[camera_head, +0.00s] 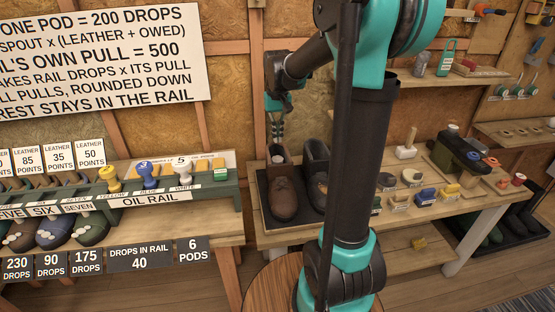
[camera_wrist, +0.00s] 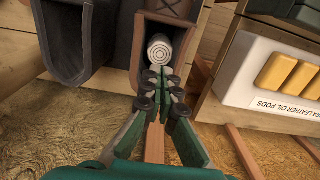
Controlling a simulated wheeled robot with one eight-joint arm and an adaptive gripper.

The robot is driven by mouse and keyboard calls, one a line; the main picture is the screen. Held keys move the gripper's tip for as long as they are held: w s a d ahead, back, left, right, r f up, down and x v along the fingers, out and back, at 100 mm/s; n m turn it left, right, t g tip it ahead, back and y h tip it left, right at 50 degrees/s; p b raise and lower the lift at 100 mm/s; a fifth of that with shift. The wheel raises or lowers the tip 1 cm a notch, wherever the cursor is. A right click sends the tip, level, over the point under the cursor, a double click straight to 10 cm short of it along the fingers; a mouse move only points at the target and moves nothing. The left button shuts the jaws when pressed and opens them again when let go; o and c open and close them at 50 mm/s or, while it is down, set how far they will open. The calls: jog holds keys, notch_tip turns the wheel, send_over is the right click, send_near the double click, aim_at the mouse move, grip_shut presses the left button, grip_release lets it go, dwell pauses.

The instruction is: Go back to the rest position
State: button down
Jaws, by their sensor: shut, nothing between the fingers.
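My gripper (camera_head: 277,138) is shut and empty, pointing down just above the brown boot (camera_head: 282,190). In the wrist view my gripper (camera_wrist: 160,72) has its green fingertips together, close to a pale round-ended piece (camera_wrist: 160,47) with ring marks. This piece sits in the opening of the brown boot (camera_wrist: 186,10); whether the tips touch it I cannot tell. My arm stands upright through the middle of the head view, with its forearm bent over to the left, and hides part of the bench.
A dark boot (camera_head: 316,165) stands right beside the brown one on a black tray (camera_head: 264,205). The green oil rail (camera_head: 115,208) with coloured knobs is to the left. A white tray of yellow pods (camera_wrist: 260,95) is close by. Small blocks and tools crowd the right bench.

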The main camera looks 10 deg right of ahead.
jog(key=shift+s, duration=0.1)
jog(key=s+d+f+t, duration=0.2)
jog(key=s+f, duration=0.4)
jog(key=s, duration=0.5)
jog(key=s+d+f+t, duration=0.2)
jog(key=s+f, duration=0.4)
jog(key=s, duration=0.5)
jog(key=shift+f, duration=0.25)
jog(key=shift+w, duration=0.1)
